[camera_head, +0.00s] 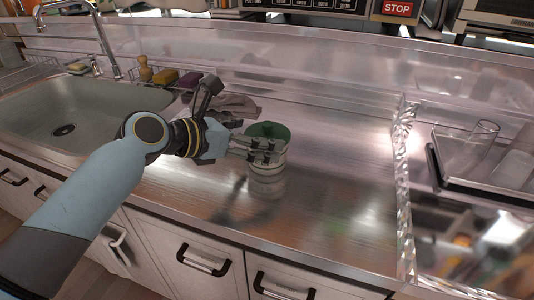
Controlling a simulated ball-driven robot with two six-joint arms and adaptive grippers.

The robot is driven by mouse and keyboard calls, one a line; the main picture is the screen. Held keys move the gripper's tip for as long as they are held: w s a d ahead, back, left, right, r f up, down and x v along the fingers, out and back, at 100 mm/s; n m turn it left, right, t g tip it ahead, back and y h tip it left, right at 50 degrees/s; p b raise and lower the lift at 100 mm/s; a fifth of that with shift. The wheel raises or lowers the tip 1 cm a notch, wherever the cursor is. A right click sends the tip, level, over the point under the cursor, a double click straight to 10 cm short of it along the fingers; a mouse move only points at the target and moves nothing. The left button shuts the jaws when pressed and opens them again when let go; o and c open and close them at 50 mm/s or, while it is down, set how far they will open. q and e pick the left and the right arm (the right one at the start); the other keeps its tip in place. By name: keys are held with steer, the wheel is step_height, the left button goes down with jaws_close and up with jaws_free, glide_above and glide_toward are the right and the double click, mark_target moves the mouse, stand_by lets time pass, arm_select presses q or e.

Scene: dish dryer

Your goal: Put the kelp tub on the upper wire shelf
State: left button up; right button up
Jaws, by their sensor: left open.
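A tub with a green top (268,131) and a pale lower body (268,183) stands upright on the steel counter, right of the sink; I take it for the kelp tub, though no label can be read. My left gripper (264,152) is open at the tub's upper part, and its fingers cover some of the tub's front. I cannot tell whether the fingers touch it. My right gripper is not in view. I cannot make out the upper wire shelf in this view.
A sink (75,120) with a tap lies at the left. A grey cloth (238,106) and sponges (166,76) lie behind my left gripper. A dark tray (470,188) with clear glasses is at the right. The counter right of the tub is bare.

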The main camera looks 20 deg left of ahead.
mark_target(265, 134)
arm_select(q)
steer(key=x, duration=0.3)
steer(key=shift+d+f, duration=0.1)
steer(key=c, duration=0.9)
